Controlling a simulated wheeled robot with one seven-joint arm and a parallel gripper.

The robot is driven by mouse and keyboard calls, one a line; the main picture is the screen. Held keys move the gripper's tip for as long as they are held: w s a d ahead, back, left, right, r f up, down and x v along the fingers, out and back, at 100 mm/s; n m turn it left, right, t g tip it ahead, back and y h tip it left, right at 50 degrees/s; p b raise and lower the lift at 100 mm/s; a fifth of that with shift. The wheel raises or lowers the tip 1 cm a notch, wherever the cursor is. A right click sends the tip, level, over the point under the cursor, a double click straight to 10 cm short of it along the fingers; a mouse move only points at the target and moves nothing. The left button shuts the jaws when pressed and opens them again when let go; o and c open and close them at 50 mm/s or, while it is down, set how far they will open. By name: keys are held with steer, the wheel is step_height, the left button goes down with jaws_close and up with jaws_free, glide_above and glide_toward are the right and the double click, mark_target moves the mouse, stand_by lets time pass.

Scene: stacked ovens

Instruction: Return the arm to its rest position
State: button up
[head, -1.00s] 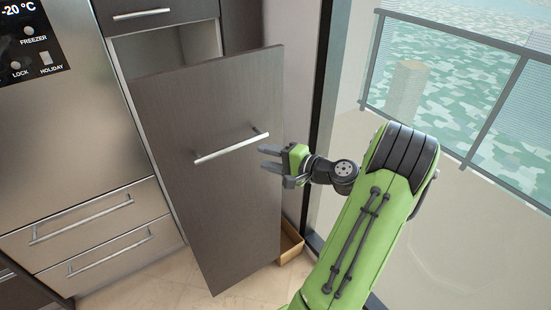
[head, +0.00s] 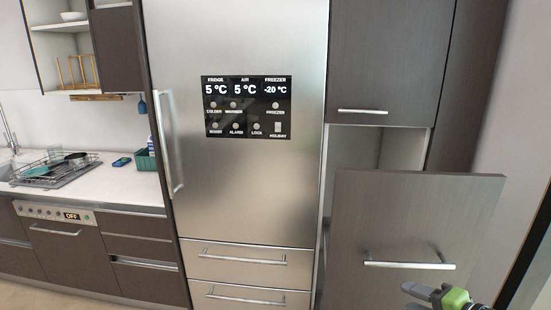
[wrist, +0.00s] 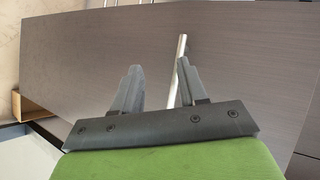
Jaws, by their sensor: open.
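My gripper (head: 432,292) shows only in part at the bottom right of the head view, in front of the lower part of a dark pull-out cabinet front. In the wrist view my gripper (wrist: 158,88) is open, its two grey fingers apart with nothing held between them. The pull-out front (head: 400,215) stands out from its cabinet, and its silver bar handle (head: 410,265) is just above my gripper. In the wrist view the handle (wrist: 180,65) shows beyond the fingers. I cannot tell whether they touch it. Most of my arm is out of the head view.
A steel fridge (head: 240,185) with two lower drawers (head: 250,265) stands left of the pull-out. Further left is a counter (head: 110,185) with a dish rack (head: 62,168) and an oven or dishwasher front (head: 60,245). A wooden box edge (wrist: 30,105) shows in the wrist view.

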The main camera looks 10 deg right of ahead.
steer(key=s+a+r+n+g+h, duration=0.15)
steer(key=a+n+g, duration=0.55)
steer(key=a, duration=1)
steer(key=s+a+r+n+h, duration=0.1)
steer(key=s+a+n, duration=0.1)
steer(key=s, duration=0.5)
steer(key=s+a+r+n+h, duration=0.1)
steer(key=s+a+r+n, duration=0.1)
steer(key=s, duration=0.5)
steer(key=shift+s+a+r+n, duration=0.3)
steer(key=shift+a+n, duration=0.45)
steer(key=shift+n, duration=0.35)
steer(key=shift+h, duration=0.25)
